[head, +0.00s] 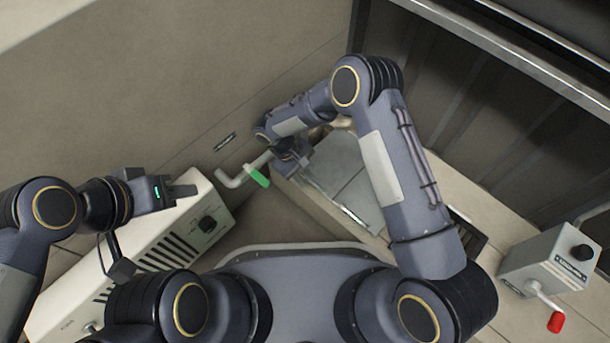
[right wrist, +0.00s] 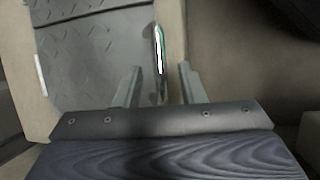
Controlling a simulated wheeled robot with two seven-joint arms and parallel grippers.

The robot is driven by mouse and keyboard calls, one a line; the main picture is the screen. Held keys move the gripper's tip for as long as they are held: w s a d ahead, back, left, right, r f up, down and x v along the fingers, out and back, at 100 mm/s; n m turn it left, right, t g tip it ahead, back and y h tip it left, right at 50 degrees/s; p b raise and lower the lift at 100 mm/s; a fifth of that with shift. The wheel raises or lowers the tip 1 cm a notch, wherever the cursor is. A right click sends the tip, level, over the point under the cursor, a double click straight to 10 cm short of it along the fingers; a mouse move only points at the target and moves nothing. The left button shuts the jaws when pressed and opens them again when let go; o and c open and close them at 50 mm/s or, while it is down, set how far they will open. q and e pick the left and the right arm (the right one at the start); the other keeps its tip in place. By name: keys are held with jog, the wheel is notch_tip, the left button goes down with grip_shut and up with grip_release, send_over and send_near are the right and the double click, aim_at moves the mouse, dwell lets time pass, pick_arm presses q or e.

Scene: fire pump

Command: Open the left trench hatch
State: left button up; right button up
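A grey metal hatch plate (head: 345,170) lies in a pale floor frame, partly covered by my right arm in the head view. In the right wrist view, grey tread plate (right wrist: 100,50) fills the upper left, beside a beige edge. My right gripper (right wrist: 160,85) is open, its two fingers apart near this plate. A thin upright piece with a white and green edge (right wrist: 160,48) shows between and beyond the fingers; I cannot tell whether they touch it. My left gripper (head: 183,191) is over the white cabinet, away from the hatch; its finger gap is unclear.
A pale bent pipe (head: 230,182) with a green lever (head: 258,177) is by the wall, left of the hatch. The white vented cabinet (head: 190,215) stands at left. A grey box (head: 550,258) with a red-tipped crank (head: 555,321) is at right.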

jog(key=shift+c, duration=0.5)
grip_shut()
jog(key=shift+r, duration=0.1)
jog(key=w+d+r+g+y+p, duration=0.2)
jog(key=w+d+r+p, duration=0.1)
jog(key=r, duration=0.3)
jog(key=w+d+r+n+g+y+p, duration=0.1)
jog(key=w+d+r+p, duration=0.2)
jog(key=r, duration=0.3)
jog(key=shift+r+g+y+p, duration=0.4)
jog(key=shift+p, duration=0.2)
jog(key=shift+d, duration=0.1)
